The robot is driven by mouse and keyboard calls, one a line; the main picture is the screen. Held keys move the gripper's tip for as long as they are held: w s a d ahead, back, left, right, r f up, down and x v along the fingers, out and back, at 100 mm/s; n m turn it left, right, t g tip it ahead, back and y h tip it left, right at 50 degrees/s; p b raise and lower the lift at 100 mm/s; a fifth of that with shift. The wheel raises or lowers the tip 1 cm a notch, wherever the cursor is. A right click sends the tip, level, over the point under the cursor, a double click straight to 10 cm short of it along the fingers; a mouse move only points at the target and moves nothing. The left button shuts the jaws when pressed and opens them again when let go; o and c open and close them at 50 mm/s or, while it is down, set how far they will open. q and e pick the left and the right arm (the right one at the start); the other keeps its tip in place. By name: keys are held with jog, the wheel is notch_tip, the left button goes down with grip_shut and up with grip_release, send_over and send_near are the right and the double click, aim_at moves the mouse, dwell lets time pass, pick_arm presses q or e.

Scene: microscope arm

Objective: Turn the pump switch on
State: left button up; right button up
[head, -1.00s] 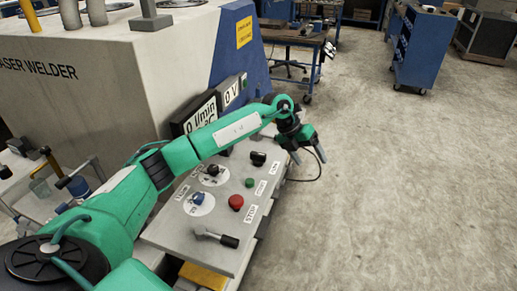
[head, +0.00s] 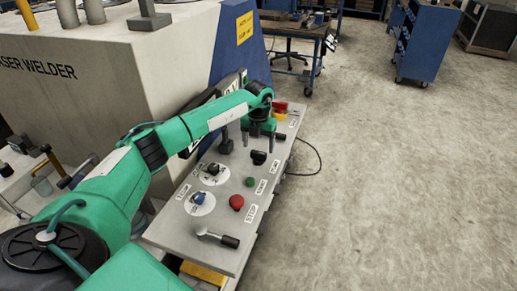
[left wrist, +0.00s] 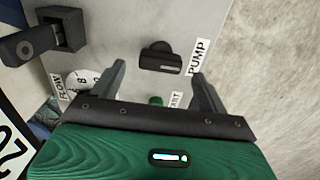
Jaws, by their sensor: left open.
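The pump switch is a black rotary knob (head: 259,157) on the grey control panel (head: 225,222), beside a PUMP label (head: 275,166). In the left wrist view the knob (left wrist: 162,58) sits ahead of and between the fingertips, with the PUMP label (left wrist: 200,57) to its right. My left gripper (head: 258,139) is open and empty, pointing down over the panel just beyond the knob. In the left wrist view its two fingers (left wrist: 158,73) are spread wide, with no contact visible. My right gripper is not in view.
The panel also carries a green button (head: 250,182), a red button (head: 236,202), a blue knob (head: 198,199), another black knob (head: 213,168) and a lever handle (head: 217,237). A black lever (left wrist: 38,40) stands left of the gripper.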

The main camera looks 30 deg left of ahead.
aim_at(259, 152)
pick_arm(q)
notch_tip(259, 152, down, 2)
jog(key=shift+f, duration=0.25)
jog(key=shift+f+p, duration=0.35)
jog(key=shift+f, duration=0.35)
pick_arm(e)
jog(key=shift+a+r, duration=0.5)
pick_arm(q)
jog(key=c, duration=1)
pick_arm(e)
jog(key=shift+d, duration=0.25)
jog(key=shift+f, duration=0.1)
